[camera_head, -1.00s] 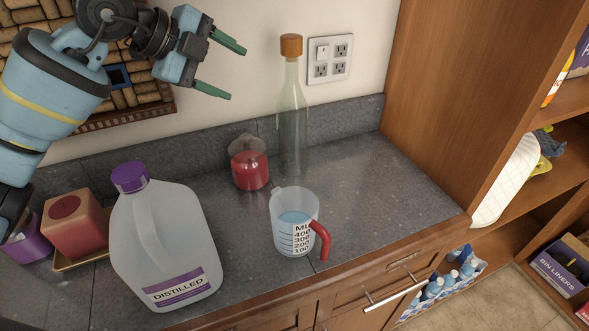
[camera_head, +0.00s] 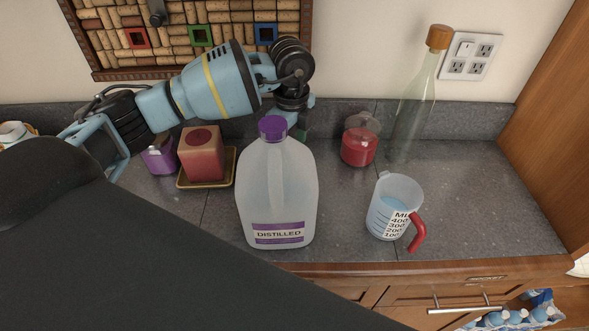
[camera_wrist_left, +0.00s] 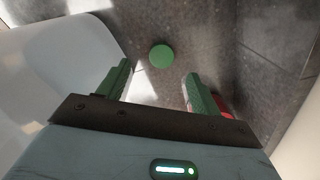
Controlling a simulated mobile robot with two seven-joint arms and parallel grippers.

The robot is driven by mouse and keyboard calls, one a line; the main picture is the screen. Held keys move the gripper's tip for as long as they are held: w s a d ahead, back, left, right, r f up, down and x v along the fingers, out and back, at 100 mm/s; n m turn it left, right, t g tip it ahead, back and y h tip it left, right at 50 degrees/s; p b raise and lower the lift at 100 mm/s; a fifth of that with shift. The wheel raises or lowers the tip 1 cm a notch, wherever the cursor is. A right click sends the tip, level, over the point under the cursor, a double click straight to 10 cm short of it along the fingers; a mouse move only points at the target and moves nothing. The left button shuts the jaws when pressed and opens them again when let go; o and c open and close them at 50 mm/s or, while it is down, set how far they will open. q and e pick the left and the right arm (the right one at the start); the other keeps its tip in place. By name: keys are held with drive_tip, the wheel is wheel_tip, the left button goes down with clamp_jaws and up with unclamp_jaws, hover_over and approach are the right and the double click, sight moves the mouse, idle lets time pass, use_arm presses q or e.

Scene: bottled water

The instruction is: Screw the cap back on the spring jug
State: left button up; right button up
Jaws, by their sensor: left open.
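A round green cap (camera_wrist_left: 162,56) lies on the counter in the left wrist view, just beyond and between my open fingertips. My left gripper (camera_wrist_left: 157,76) points down at the counter with nothing between its fingers. In the head view the left gripper (camera_head: 302,131) is mostly hidden behind a jug with a purple cap (camera_head: 272,128). This white jug (camera_head: 277,190) is labelled DISTILLED and stands upright, closed. A pale jug side (camera_wrist_left: 55,75) fills the left of the wrist view. No jug labelled spring shows. My right gripper is not in view.
A measuring cup (camera_head: 392,210) with a red handle stands right of the jug. A red candle jar (camera_head: 359,146) and a clear corked bottle (camera_head: 412,110) stand behind it. A square red candle (camera_head: 201,155) on a tray is at left. Counter is clear at right.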

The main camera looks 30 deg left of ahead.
use_arm(q)
drive_tip(key=shift+f, duration=1)
drive_tip(key=shift+w+f, duration=0.2)
drive_tip(key=shift+f, duration=2.4)
drive_tip(key=shift+c, duration=0.5)
drive_tip(key=shift+a, duration=0.1)
drive_tip(key=c, duration=1.1)
drive_tip(key=shift+o, duration=0.2)
wheel_tip(320, 180, up, 10)
